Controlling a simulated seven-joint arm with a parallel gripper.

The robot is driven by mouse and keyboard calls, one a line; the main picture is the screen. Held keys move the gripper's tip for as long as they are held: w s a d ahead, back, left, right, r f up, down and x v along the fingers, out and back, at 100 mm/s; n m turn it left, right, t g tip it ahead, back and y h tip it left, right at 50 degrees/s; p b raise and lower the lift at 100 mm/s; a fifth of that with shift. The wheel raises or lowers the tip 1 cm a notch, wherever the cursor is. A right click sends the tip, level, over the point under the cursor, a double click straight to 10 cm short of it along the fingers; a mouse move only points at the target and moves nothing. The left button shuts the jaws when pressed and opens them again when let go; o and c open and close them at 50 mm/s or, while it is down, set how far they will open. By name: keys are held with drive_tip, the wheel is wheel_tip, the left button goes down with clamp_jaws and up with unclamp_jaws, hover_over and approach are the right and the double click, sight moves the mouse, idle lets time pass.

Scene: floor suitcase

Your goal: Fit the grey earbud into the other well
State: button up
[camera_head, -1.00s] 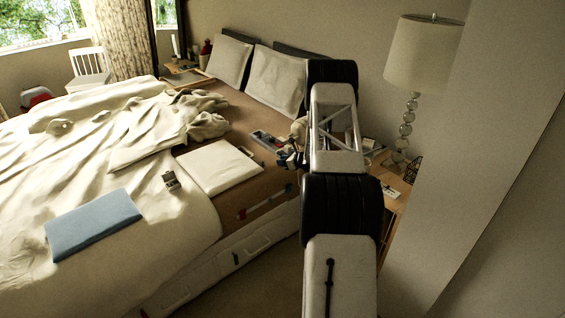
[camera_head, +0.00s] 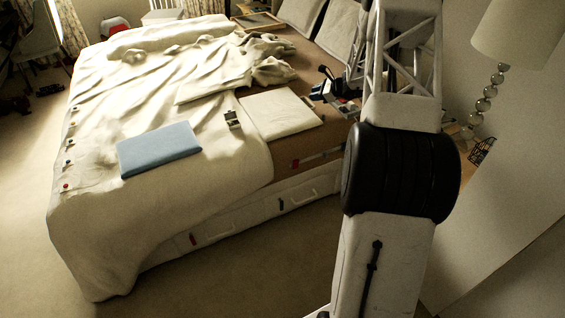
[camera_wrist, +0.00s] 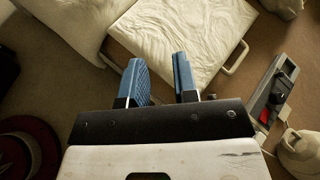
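My gripper (camera_wrist: 159,62) is open, with its two blue fingers apart and nothing seen between them. In the head view the dark end of my gripper (camera_head: 328,80) is above the far right part of the bed, partly behind my arm. I cannot make out the grey earbud in either view. A small dark and pale item (camera_head: 233,120) lies on the blanket beside the white folded cloth, too small to tell whether it has wells.
A grey tray (camera_wrist: 261,98) with dark and red items lies to the right of my fingers in the wrist view. A white folded cloth (camera_head: 282,114) and a blue folder (camera_head: 160,149) lie on the bed (camera_head: 120,230). A lamp (camera_head: 520,35) stands at right.

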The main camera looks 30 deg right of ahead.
drive_tip(key=s+a+r+n+g, duration=0.2)
drive_tip(key=s+a+r+n, duration=0.15)
drive_tip(key=a+r, duration=0.45)
drive_tip(key=s+a+r+n+g, duration=0.2)
drive_tip(key=s+a+r+n, duration=0.15)
drive_tip(key=a+r, duration=0.5)
drive_tip(key=s+a+r+n+g, duration=0.1)
drive_tip(key=s+a+r+n, duration=0.25)
drive_tip(key=s+a, duration=0.4)
drive_tip(key=s+a+r+n+g, duration=0.2)
drive_tip(key=s+a+r, duration=0.2)
drive_tip(key=s+a, duration=0.3)
drive_tip(key=s+a+r+n+h, duration=0.25)
drive_tip(key=s+a, duration=0.25)
drive_tip(key=s, duration=0.3)
drive_tip(key=s+a+r+n+h, duration=0.15)
drive_tip(key=s+a+n, duration=0.3)
drive_tip(key=s, duration=0.45)
drive_tip(key=s+a+n+h, duration=0.2)
drive_tip(key=s+n, duration=0.3)
drive_tip(key=s, duration=1.2)
drive_tip(key=shift+a+h, duration=0.35)
drive_tip(key=shift+h, duration=0.25)
drive_tip(key=shift+s+n, duration=0.1)
drive_tip(key=shift+n, duration=0.15)
drive_tip(key=o, duration=0.4)
